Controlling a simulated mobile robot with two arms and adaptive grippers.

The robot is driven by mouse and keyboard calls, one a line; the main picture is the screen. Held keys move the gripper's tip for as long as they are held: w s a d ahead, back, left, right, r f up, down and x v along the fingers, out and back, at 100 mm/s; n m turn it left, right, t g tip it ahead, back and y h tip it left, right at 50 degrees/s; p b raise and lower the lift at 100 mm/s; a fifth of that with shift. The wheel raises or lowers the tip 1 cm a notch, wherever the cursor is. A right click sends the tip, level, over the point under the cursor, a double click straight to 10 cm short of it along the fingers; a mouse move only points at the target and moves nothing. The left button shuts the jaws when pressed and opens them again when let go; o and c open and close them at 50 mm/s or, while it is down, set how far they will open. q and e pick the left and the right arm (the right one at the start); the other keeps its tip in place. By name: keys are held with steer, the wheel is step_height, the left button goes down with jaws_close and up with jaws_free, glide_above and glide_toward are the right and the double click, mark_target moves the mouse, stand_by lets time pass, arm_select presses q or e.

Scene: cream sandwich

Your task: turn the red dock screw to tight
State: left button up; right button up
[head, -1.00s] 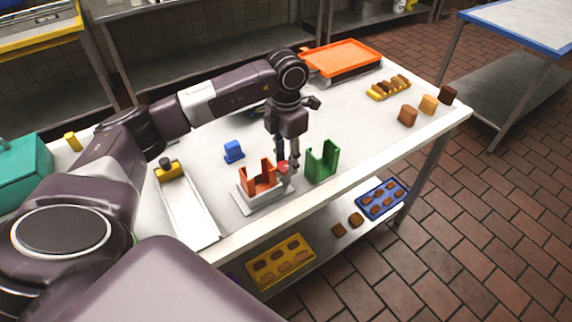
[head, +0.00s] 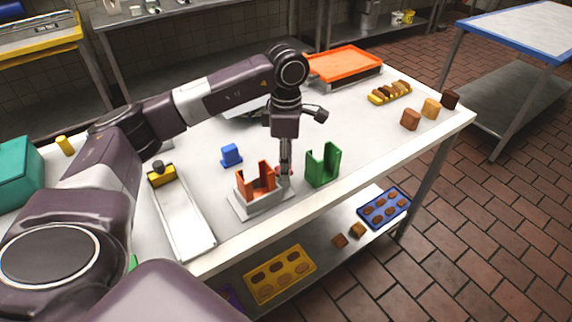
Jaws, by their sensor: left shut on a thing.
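The red dock screw (head: 291,171) shows only as a small bit of red beside the dock, mostly hidden by my left gripper. My left gripper (head: 285,178) points down at the right side of the dock and is shut on the screw. The dock (head: 262,205) is a light grey base on the table, with an orange-red U-shaped holder (head: 257,186) standing upright in it. A green U-shaped holder (head: 322,168) stands to the right, apart from the gripper. My right gripper is not in view.
A blue block (head: 231,155) stands behind the dock. A long white tray (head: 190,222) with a yellow piece lies to the left. An orange-lidded tray (head: 343,64) and several brown and tan blocks (head: 411,119) are at the back right. The table's front edge is near the dock.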

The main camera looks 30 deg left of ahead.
arm_select(q)
steer(key=shift+w+r, duration=0.15)
stand_by(0.3)
steer(key=o, duration=1.2)
steer(key=shift+c, duration=0.2)
step_height(320, 180, up, 12)
